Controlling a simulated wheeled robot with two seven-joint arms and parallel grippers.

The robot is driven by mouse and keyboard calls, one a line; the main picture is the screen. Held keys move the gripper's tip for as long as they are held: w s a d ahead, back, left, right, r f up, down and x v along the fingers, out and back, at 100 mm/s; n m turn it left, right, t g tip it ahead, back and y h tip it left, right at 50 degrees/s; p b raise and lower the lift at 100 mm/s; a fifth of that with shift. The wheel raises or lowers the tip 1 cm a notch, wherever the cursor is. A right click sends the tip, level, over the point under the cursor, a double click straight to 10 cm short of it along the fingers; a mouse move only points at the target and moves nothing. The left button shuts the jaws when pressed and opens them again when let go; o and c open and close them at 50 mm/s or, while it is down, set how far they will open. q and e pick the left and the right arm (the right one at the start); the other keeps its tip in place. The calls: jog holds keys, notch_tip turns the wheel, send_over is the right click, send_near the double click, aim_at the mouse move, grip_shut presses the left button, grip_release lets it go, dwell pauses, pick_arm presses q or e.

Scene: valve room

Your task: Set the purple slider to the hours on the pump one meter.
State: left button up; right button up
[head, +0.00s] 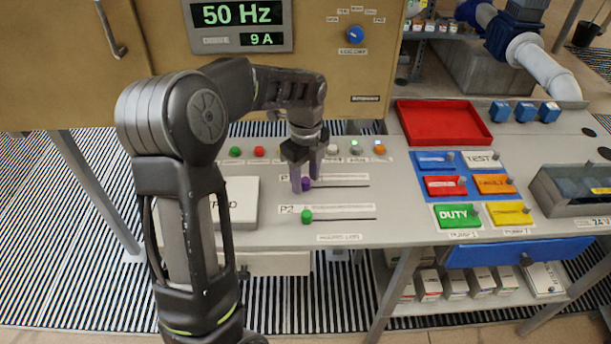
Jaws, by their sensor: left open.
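The purple slider (306,184) sits near the left end of its horizontal slot (342,186) on the grey bench panel. A label starting with P stands at its left, partly hidden by my gripper. My left gripper (304,182) points down over the purple slider, with its fingers around or just beside the knob; I cannot tell whether they touch it. It is open. The pump one hours meter cannot be made out in this view. My right gripper is not in view.
A green slider (307,217) labelled P2 sits at the left of the slot below. Coloured buttons (259,152) line the panel behind the gripper. A red tray (443,123) and coloured switch plates (458,216) lie to the right. A display (238,25) reads 50 Hz and 9 A.

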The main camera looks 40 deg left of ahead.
pick_arm(q)
jog(key=shift+c, duration=0.4)
grip_shut()
dwell(0.9)
